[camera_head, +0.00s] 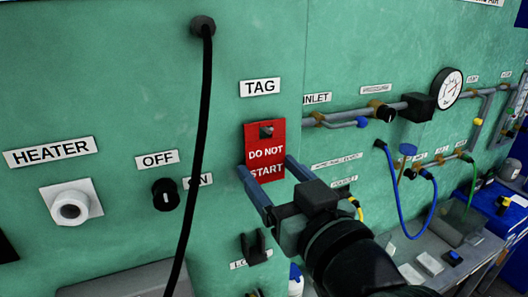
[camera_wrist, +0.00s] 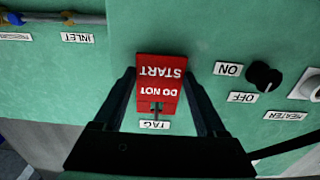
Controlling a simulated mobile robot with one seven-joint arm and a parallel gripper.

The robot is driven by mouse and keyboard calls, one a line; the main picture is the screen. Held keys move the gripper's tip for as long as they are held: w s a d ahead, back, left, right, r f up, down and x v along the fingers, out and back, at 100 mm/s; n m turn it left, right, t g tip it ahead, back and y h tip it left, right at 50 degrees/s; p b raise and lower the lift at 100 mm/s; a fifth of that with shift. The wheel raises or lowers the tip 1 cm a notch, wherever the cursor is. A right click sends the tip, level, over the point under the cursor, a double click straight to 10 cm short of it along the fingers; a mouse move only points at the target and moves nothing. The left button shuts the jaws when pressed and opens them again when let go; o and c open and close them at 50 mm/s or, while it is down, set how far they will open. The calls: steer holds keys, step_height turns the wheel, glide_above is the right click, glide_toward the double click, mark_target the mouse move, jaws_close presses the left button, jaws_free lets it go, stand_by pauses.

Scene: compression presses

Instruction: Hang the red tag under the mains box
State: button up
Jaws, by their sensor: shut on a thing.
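The red tag (camera_head: 265,156), lettered "DO NOT START", is upright against the green panel, just below the "TAG" label (camera_head: 260,87). My gripper (camera_head: 267,166) reaches in from the lower right, shut on the tag with one finger at each side edge. The wrist view shows the tag (camera_wrist: 160,73) upside down between the two fingers. A small grey peg or hook (camera_head: 266,131) shows at the hole near the tag's top. I cannot tell whether the tag's weight rests on it. No box marked as mains is recognisable.
A black cable (camera_head: 205,100) hangs down left of the tag. A black knob (camera_head: 166,194) and white heater socket (camera_head: 71,205) are further left. A black bracket (camera_head: 254,246) sits below. Pipes, a gauge (camera_head: 446,88) and a blue hose (camera_head: 405,225) are at the right.

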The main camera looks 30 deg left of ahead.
steer(key=shift+r+p, duration=0.35)
steer(key=shift+r, duration=0.25)
steer(key=shift+s+d, duration=0.15)
steer(key=shift+d, duration=0.05)
stand_by(0.4)
steer(key=shift+b+v, duration=0.3)
steer(key=shift+v, duration=1.9)
steer(key=shift+d, duration=0.1)
steer(key=shift+v, duration=2.55)
